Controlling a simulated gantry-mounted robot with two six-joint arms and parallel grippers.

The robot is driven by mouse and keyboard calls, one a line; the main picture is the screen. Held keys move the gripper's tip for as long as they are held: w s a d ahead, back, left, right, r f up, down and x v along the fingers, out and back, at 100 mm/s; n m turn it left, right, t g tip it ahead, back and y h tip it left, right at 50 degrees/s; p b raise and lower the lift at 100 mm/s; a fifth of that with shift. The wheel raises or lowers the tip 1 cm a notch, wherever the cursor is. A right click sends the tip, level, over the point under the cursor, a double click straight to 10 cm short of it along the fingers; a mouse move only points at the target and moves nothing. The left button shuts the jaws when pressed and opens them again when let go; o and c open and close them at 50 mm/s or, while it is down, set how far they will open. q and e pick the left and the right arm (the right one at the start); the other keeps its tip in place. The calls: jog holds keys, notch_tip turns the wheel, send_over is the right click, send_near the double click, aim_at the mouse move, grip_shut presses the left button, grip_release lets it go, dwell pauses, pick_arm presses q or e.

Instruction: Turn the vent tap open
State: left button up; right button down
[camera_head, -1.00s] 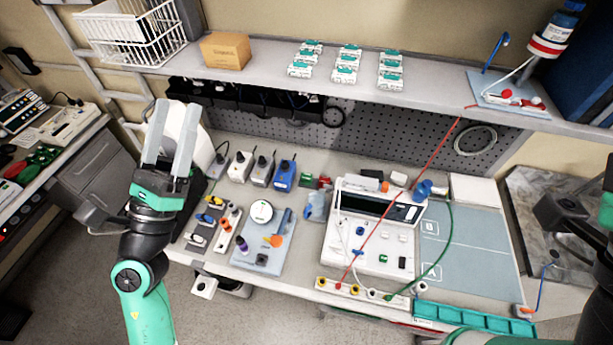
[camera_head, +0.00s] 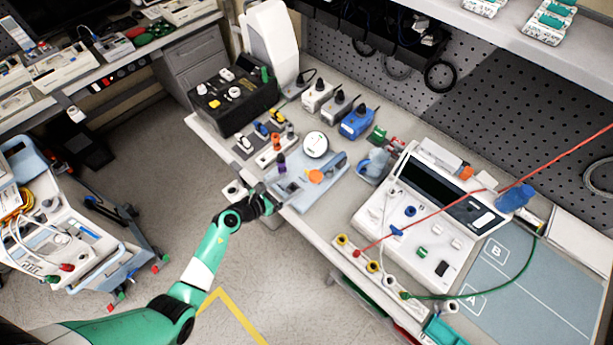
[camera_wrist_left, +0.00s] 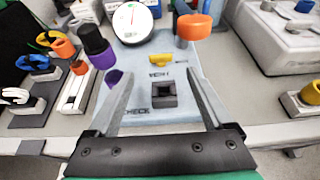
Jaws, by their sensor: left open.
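The blue-grey vent panel (camera_head: 331,169) lies near the front edge of the bench, and its bare face also shows in the left wrist view (camera_wrist_left: 136,62). It bears a small yellow tap (camera_wrist_left: 162,67) beside the word VENT, a white round gauge (camera_wrist_left: 133,21), an orange knob (camera_wrist_left: 194,27), a black-and-purple knob (camera_wrist_left: 94,46) and a dark square part (camera_wrist_left: 163,95) near the word CHECK. My left gripper (camera_wrist_left: 154,82) is open and empty over the panel, its fingers on either side of the square part. In the head view my left gripper (camera_head: 277,193) is at the panel's front-left edge. My right gripper is out of view.
A white pump unit (camera_head: 425,215) with a red lead and a green lead stands right of the panel. Coloured clamps (camera_head: 263,131) and a black box (camera_head: 230,97) are to the left. A blue plug block (camera_head: 358,122) is behind. Floor is open in front.

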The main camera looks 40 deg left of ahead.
aim_at(306, 179)
pick_arm(q)
jog(key=b+x, duration=0.3)
jog(key=x, duration=0.4)
jog(key=shift+w+f, duration=0.25)
jog(key=shift+w+f+b, duration=0.1)
jog(key=shift+w+b, duration=0.25)
jog(key=shift+w, duration=0.2)
jog(key=shift+c, duration=0.3)
